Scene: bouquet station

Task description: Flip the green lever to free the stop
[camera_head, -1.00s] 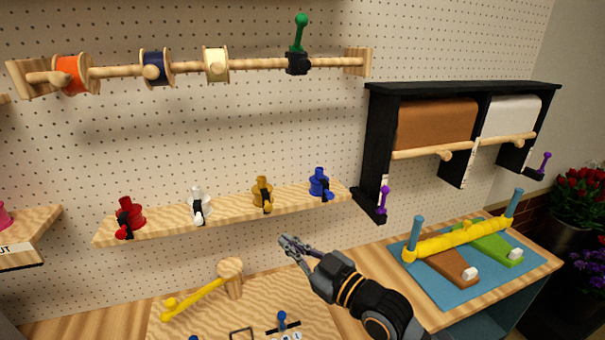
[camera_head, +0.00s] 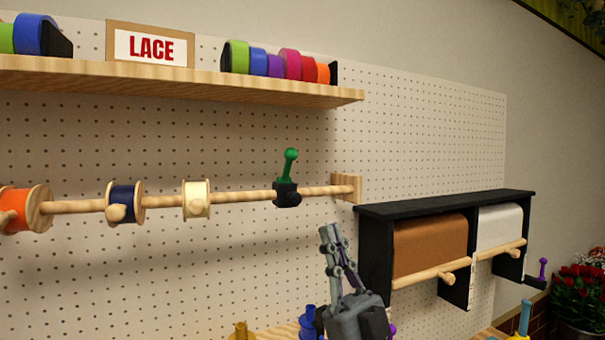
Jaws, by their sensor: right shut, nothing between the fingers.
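The green lever (camera_head: 289,165) stands up from the black stop (camera_head: 287,195), tilted slightly right at its knob. The stop sits around the wooden rod (camera_head: 240,197), near the rod's right end bracket (camera_head: 346,187). My right gripper (camera_head: 331,232) points up, shut and empty, below and to the right of the stop, and apart from it. The left gripper is not in view.
Orange (camera_head: 14,209), navy (camera_head: 122,203) and cream (camera_head: 197,199) spools sit on the rod left of the stop. A black paper-roll holder (camera_head: 376,260) stands right of my gripper. A shelf (camera_head: 180,80) with a LACE sign (camera_head: 150,46) is above. The pegboard between is clear.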

